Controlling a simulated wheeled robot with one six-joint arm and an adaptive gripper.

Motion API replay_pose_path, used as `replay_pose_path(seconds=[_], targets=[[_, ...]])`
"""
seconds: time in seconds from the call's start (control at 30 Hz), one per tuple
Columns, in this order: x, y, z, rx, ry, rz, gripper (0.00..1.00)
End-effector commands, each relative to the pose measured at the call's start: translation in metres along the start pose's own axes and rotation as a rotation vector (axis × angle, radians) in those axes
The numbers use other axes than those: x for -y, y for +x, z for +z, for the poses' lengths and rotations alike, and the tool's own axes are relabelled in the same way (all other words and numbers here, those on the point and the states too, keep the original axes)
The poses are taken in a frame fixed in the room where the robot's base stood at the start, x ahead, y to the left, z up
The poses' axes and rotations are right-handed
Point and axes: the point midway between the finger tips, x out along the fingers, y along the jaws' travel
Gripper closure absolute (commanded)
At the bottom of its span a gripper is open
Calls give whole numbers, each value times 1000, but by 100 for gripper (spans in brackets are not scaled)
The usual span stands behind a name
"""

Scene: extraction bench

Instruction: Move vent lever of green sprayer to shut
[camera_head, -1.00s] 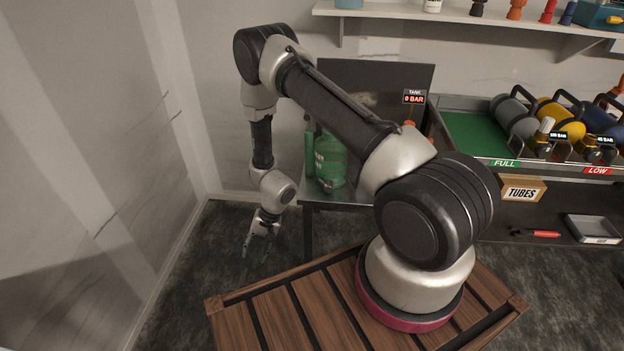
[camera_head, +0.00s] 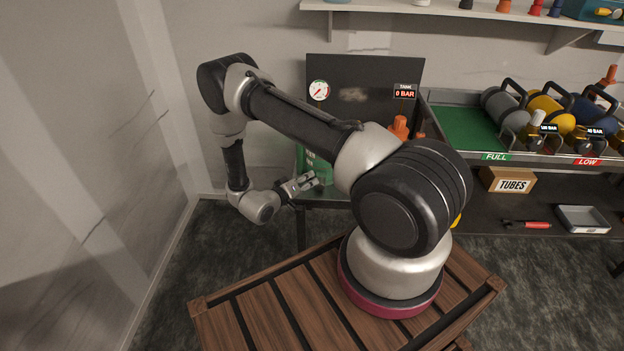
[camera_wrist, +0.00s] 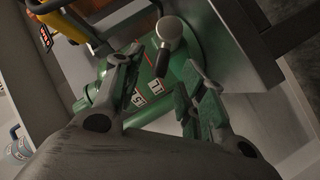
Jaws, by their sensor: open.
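The green sprayer (camera_head: 318,166) stands on the bench's left end, partly hidden by my arm and gripper. In the wrist view its green body (camera_wrist: 188,48) fills the middle. A lever (camera_wrist: 164,58) with a round grey hub and a dark handle sits on it, the handle pointing down in the picture. White labels (camera_wrist: 138,100) with dark letters lie below it, partly legible. My gripper (camera_head: 314,182) is at the sprayer's front. In the wrist view my gripper (camera_wrist: 162,74) is open, its fingers on either side of the handle's end in the picture. I cannot tell whether they touch.
A dark panel (camera_head: 350,75) with a gauge and a "0 BAR" sign stands behind the sprayer. The grey bench edge (camera_wrist: 236,50) runs close by. Rightward is a rack (camera_head: 470,130) of cylinders.

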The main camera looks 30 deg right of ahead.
Motion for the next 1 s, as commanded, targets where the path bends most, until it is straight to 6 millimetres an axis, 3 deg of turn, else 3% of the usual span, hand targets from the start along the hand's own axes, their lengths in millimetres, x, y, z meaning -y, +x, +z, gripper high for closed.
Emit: replay_pose_path(seconds=[0.23,0.6,0.83,1.0], targets=[[0,37,1,2,0,-1,59],[0,44,1,2,0,-2,59],[0,44,1,2,0,-1,100],[0,44,1,3,-1,0,100]])
